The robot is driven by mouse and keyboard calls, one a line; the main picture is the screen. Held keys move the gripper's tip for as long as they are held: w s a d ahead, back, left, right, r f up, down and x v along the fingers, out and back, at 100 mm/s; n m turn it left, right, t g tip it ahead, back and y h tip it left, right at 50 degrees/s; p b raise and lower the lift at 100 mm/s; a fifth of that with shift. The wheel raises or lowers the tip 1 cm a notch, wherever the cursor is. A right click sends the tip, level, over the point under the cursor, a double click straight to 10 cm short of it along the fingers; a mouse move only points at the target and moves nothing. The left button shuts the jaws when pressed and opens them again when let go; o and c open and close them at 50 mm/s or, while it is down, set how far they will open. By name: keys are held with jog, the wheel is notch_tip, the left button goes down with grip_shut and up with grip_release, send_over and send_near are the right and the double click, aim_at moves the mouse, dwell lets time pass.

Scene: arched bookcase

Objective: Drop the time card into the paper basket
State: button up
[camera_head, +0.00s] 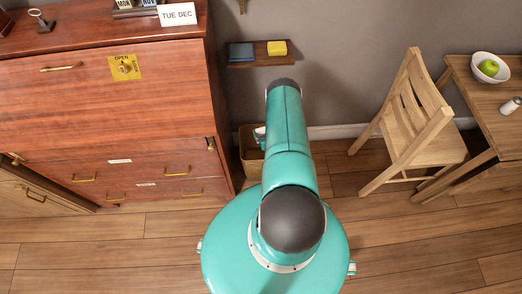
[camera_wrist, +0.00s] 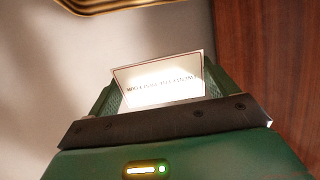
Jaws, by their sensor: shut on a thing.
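My gripper (camera_wrist: 160,88) is shut on a pale card (camera_wrist: 157,72), the time card, in the wrist view. The card stands out between the two green fingers, with a line of dark print that is too blurred to read. In the head view my arm covers most of the gripper and the card does not show. The paper basket (camera_head: 248,168) is a tan bin on the floor between the wooden cabinet and my arm, partly hidden by the arm. The end of my arm appears near its upper part. I cannot tell whether the card is over its opening.
The wooden cabinet (camera_head: 110,100) stands close on the left. A small wall shelf (camera_head: 258,62) with a blue and a yellow item is above the basket. A wooden chair (camera_head: 415,120) and table (camera_head: 485,95) stand at the right. The floor between is clear.

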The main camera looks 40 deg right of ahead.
notch_tip(320, 180, down, 6)
jog(key=shift+s+r, duration=0.1)
jog(key=shift+s, duration=0.05)
dwell(0.5)
jog(key=o, duration=0.8)
jog(key=v, duration=1.3)
jog(key=shift+s+a, duration=0.2)
jog(key=shift+s, duration=0.1)
jog(key=shift+s, duration=0.1)
